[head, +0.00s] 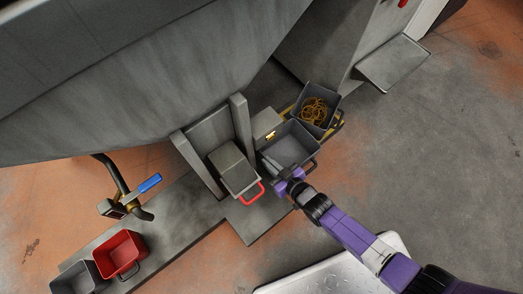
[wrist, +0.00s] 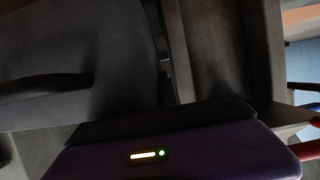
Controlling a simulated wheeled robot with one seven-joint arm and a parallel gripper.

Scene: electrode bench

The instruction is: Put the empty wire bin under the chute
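An open grey bin (head: 296,137), with no wire visible inside, stands on the grey floor plate beside the machine. A dark handle is at its right side. A second grey bin (head: 331,93) holding yellow wire (head: 315,111) stands just behind it, tilted in the picture, over yellow floor marking. My gripper (head: 270,166) is low at the near left edge of the empty bin, overlapping it in the picture; contact is unclear. In the wrist view a grey panel with a dark bar (wrist: 45,87) fills the left. The finger gap is hidden. I cannot tell which part is the chute.
A grey box with a red handle (head: 252,193) sits between two upright plates left of my gripper. A red bin (head: 121,252) and another grey bin (head: 78,279) stand lower left, near a pipe with a blue lever (head: 150,183). A grey shelf (head: 393,63) juts out upper right. Floor at right is clear.

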